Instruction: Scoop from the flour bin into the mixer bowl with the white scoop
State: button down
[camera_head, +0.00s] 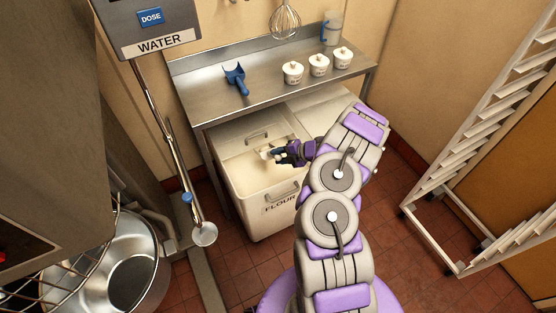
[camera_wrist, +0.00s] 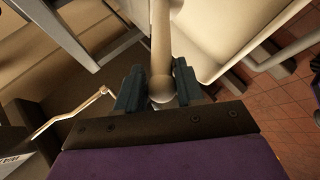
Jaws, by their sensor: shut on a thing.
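The flour bin (camera_head: 268,223) is a white tub labelled FLOUR under the steel table, open at the top with pale flour (camera_head: 250,170) inside. My gripper (camera_head: 283,153) is over the bin's opening and shut on the white scoop (camera_head: 268,153). In the wrist view, the dark fingers of my gripper (camera_wrist: 160,88) close on the scoop's pale handle (camera_wrist: 160,45). Whether the scoop holds flour or touches it, I cannot tell. The steel mixer bowl (camera_head: 137,283) is at the lower left, partly behind a wire guard.
A white rack (camera_head: 480,150) is at right.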

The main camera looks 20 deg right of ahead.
jog(key=shift+s+r+b, duration=0.35)
jog(key=shift+r+b, duration=0.1)
jog(key=shift+r, duration=0.25)
jog(key=shift+n+t, duration=0.5)
jog(key=shift+t, duration=0.4)
jog(key=shift+s+a+r+b, duration=0.1)
jog(key=shift+s+r+b, duration=0.25)
jog(key=shift+r+b, duration=0.4)
jog(key=shift+s+d+r+b, duration=0.1)
jog(key=shift+s+r+b, duration=0.2)
jog(key=shift+r+b, duration=0.45)
jog(key=shift+s+a+r+b, duration=0.1)
jog(key=shift+s+r+b, duration=0.35)
jog(key=shift+r, duration=0.5)
jog(key=shift+w, duration=0.15)
